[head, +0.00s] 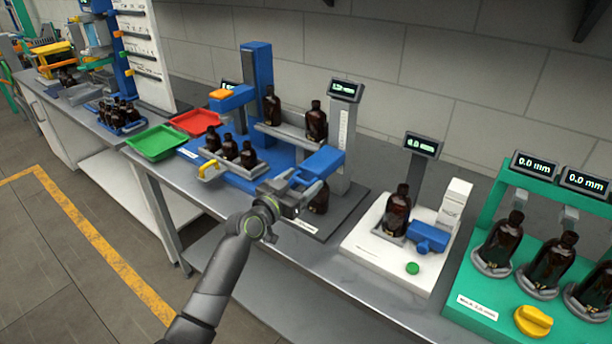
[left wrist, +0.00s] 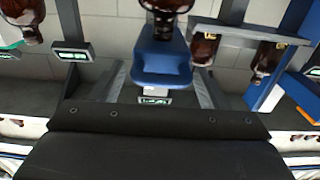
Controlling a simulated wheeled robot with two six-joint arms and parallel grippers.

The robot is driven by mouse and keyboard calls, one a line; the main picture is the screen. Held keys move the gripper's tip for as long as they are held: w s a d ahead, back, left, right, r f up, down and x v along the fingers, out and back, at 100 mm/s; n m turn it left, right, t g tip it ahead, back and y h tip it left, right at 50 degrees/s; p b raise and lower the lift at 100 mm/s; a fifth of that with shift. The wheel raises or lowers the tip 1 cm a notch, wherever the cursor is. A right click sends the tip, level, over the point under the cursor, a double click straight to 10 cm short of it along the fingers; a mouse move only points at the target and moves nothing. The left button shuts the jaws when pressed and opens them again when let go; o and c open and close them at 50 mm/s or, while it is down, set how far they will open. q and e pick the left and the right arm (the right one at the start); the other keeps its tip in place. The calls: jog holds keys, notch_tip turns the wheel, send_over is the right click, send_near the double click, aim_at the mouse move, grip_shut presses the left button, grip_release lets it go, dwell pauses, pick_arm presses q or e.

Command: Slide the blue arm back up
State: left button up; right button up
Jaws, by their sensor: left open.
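The blue arm (head: 322,160) juts from a grey column (head: 344,135) with a dark display (head: 346,90) on top. An amber bottle (head: 319,202) stands below the blue arm, partly hidden by my gripper. My left gripper (head: 303,187) is open at the near end of the blue arm. In the left wrist view, which looks upside down, the blue arm (left wrist: 162,62) lies ahead between the two fingers (left wrist: 160,92), with a bottle (left wrist: 163,16) at the top edge. I cannot tell whether the fingers touch it. My right gripper is not in view.
Left of the column, a blue stand (head: 257,75) and a grey shelf (head: 285,132) with bottles stand close. A bottle rack (head: 222,160) has a yellow handle. On the right are a white gauge (head: 385,262) and a green multi-gauge (head: 480,318). Red (head: 195,122) and green (head: 157,143) trays lie left.

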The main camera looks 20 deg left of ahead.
pick_arm(q)
jog(key=shift+x, duration=1.2)
jog(key=c, duration=1)
notch_tip(320, 180, up, 6)
jog(key=p, duration=0.3)
jog(key=shift+r+p, duration=0.2)
jog(key=shift+p, duration=0.1)
jog(key=shift+c, duration=0.2)
jog(key=shift+r, duration=0.1)
jog(key=o, duration=1)
jog(key=shift+o, duration=0.2)
